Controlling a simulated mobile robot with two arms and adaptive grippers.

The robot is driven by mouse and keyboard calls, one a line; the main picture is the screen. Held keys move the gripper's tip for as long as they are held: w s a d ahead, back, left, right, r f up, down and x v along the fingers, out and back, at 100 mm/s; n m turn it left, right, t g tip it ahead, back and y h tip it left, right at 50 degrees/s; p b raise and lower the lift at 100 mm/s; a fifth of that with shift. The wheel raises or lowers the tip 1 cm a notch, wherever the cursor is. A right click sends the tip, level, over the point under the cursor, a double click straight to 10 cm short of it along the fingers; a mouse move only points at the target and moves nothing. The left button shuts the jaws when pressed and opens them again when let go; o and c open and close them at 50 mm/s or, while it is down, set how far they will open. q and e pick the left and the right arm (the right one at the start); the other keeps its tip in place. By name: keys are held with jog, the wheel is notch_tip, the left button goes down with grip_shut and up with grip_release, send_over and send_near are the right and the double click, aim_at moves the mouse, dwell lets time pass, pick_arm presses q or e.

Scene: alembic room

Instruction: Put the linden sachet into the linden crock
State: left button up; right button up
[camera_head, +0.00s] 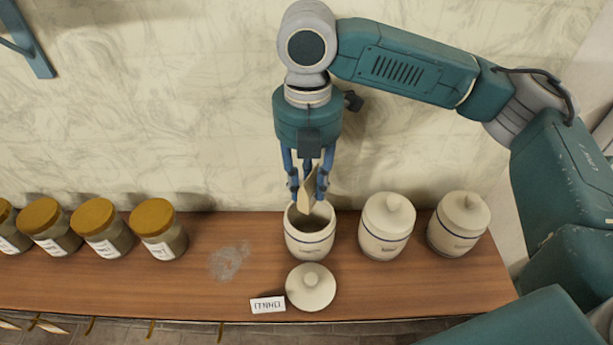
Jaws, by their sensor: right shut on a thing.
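An open cream crock (310,240) with a blue band stands on the wooden shelf. Its lid (311,287) lies on the shelf just in front of it. A small white label card (268,304) lies to the left of the lid; its lettering is too small for me to read surely. My right gripper (308,190) points down above the crock's mouth. It is shut on a flat tan sachet (307,195), whose lower end hangs at the crock's opening. I cannot tell whether the sachet's tip is below the rim. My left gripper is not in view.
Two lidded cream crocks (386,228) (458,224) stand to the right. Several glass jars with golden lids (153,217) stand at the left. A pale powdery patch (229,262) marks the shelf (430,290) between jars and crock. A marbled wall is close behind.

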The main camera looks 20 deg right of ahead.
aim_at(307, 195)
jog(key=shift+f+b, duration=0.3)
jog(key=shift+f, duration=0.15)
jog(key=shift+w+f+b, duration=0.2)
jog(key=shift+f+b, duration=0.05)
jog(key=shift+b, duration=0.1)
jog(key=f+b, duration=0.2)
jog(key=shift+b, duration=0.35)
jog(key=shift+p, duration=0.3)
jog(key=shift+f, duration=0.3)
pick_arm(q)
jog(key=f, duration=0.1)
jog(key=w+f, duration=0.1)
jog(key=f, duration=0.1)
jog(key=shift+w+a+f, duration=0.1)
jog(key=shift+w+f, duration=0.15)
pick_arm(e)
jog(key=shift+w+f, duration=0.1)
pick_arm(q)
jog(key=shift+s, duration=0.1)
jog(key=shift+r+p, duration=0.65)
jog(key=shift+p, duration=0.1)
pick_arm(e)
jog(key=shift+d, duration=0.1)
